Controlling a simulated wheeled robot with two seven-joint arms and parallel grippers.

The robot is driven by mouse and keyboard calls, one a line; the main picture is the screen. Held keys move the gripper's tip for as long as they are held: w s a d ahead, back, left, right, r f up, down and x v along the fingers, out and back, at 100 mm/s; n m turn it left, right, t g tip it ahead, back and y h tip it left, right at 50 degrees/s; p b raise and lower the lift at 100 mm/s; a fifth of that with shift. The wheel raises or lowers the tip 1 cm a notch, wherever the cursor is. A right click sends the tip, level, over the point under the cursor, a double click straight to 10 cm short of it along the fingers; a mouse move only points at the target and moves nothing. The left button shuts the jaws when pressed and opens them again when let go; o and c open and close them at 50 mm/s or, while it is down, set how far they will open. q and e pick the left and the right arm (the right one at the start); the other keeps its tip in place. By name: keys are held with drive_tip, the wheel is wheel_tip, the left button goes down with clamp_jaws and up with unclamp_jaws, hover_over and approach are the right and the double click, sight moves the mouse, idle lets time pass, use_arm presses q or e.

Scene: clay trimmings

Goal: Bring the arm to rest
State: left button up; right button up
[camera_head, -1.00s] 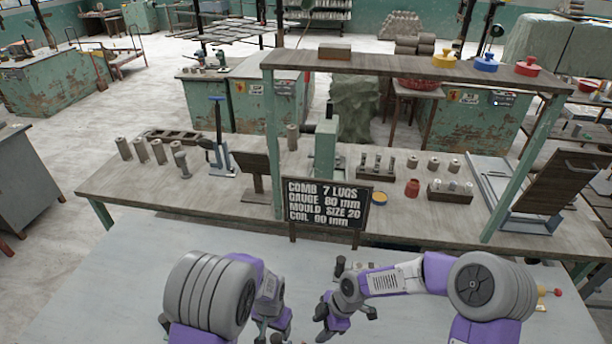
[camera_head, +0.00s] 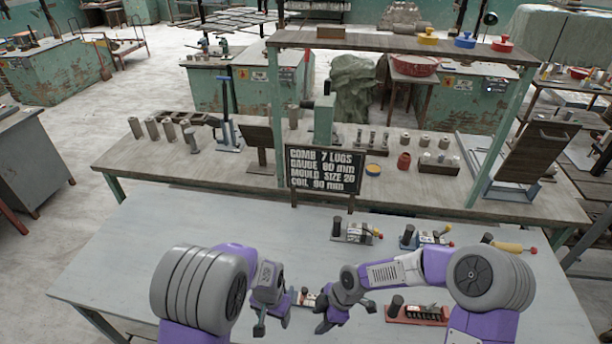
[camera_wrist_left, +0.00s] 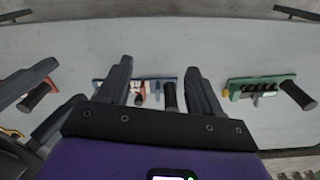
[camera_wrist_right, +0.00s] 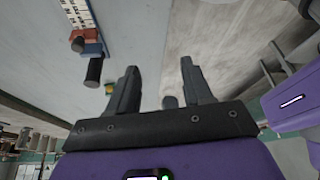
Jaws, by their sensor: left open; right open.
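My left arm comes in from the lower left in the head view, and its gripper (camera_head: 272,324) hangs low over the pale table (camera_head: 150,255). Its two fingers stand apart in the left wrist view (camera_wrist_left: 158,82), empty, with a blue-edged tool (camera_wrist_left: 150,90) on the table behind them. My right arm is bent inward from the right, and its gripper (camera_head: 347,317) is close beside the left one. Its fingers are spread and empty in the right wrist view (camera_wrist_right: 158,85).
Small tools with dark handles, including a red one (camera_head: 418,313) and a grey one (camera_head: 355,232), lie on the table near my right arm. A sign (camera_head: 325,168) stands at the wooden bench (camera_head: 240,175) behind. The table's left part is clear.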

use_arm(q)
drive_tip(key=s+a+f+n+h, duration=0.1)
drive_tip(key=s+f+n+h, duration=0.45)
drive_tip(key=s+f, duration=0.85)
use_arm(e)
drive_tip(key=s+d+f+m, duration=0.5)
drive_tip(key=s+f+m, duration=0.8)
drive_tip(key=m, duration=0.8)
use_arm(q)
wheel_tip(320, 180, down, 11)
drive_tip(key=n+y+b, duration=0.1)
drive_tip(key=b, duration=1)
drive_tip(key=shift+w+r+t, duration=0.15)
drive_tip(key=shift+w+t, duration=0.1)
drive_tip(key=shift+t, duration=0.05)
use_arm(e)
wheel_tip(320, 180, down, 12)
drive_tip(key=t, duration=0.1)
drive_tip(key=shift+d+r, duration=0.25)
drive_tip(key=shift+d, duration=0.05)
